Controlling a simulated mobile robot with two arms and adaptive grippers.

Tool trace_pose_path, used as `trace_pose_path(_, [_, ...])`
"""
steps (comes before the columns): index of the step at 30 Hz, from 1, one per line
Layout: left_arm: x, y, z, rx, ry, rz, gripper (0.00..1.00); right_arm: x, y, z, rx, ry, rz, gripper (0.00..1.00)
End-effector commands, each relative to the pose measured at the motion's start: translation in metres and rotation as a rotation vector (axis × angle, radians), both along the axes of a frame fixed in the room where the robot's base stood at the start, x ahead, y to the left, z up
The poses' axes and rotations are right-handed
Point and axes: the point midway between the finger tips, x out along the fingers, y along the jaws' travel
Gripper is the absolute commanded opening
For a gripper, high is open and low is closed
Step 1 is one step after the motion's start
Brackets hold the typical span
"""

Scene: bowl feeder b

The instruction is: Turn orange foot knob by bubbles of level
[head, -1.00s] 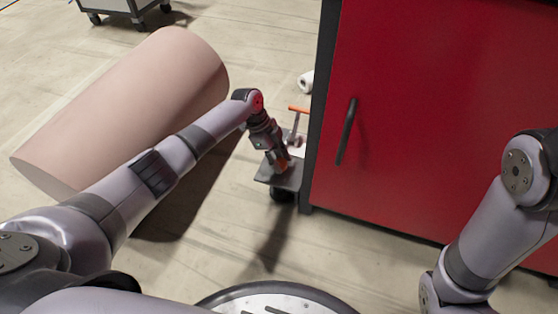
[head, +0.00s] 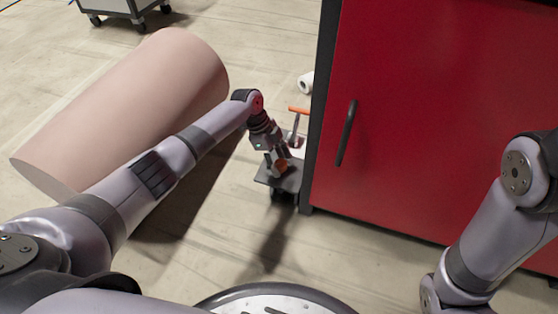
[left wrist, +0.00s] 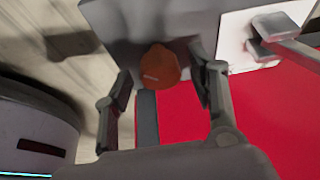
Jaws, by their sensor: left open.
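The orange foot knob (head: 281,165) sits on a dark grey foot plate (head: 287,181) at the lower left corner of the red cabinet. In the left wrist view the knob (left wrist: 160,67) appears between the fingers, with gaps on both sides. My left gripper (head: 276,164) is open, pointing down over the plate; it also shows in the left wrist view (left wrist: 160,72). Whether a finger touches the knob I cannot tell. No level bubbles can be made out. My right gripper is out of view; only its arm shows at the right.
The red cabinet (head: 430,110) with a black handle (head: 346,132) stands right of the foot plate. An orange-handled clamp (head: 298,110) is close behind the gripper. A large pinkish cylinder (head: 130,105) lies on the floor at left. A white roll (head: 306,82) lies behind.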

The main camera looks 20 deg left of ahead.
Motion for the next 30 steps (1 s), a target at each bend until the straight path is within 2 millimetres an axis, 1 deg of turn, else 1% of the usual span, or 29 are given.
trace_pose_path(5, [0.002, 0.009, 0.021, 0.0, -0.005, 0.001, 0.52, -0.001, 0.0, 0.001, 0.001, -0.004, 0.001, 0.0])
trace_pose_path(12, [0.002, 0.029, 0.069, 0.001, -0.005, 0.001, 0.52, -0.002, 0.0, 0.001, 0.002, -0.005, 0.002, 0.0])
trace_pose_path(18, [0.002, 0.041, 0.098, 0.0, -0.002, 0.001, 0.52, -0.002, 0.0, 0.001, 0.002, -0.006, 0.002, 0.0])
trace_pose_path(23, [0.002, 0.045, 0.108, 0.0, -0.001, 0.0, 0.52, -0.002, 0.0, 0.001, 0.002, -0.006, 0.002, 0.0])
trace_pose_path(30, [0.002, 0.046, 0.11, 0.0, 0.0, 0.001, 0.52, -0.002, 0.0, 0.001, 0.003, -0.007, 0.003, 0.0])
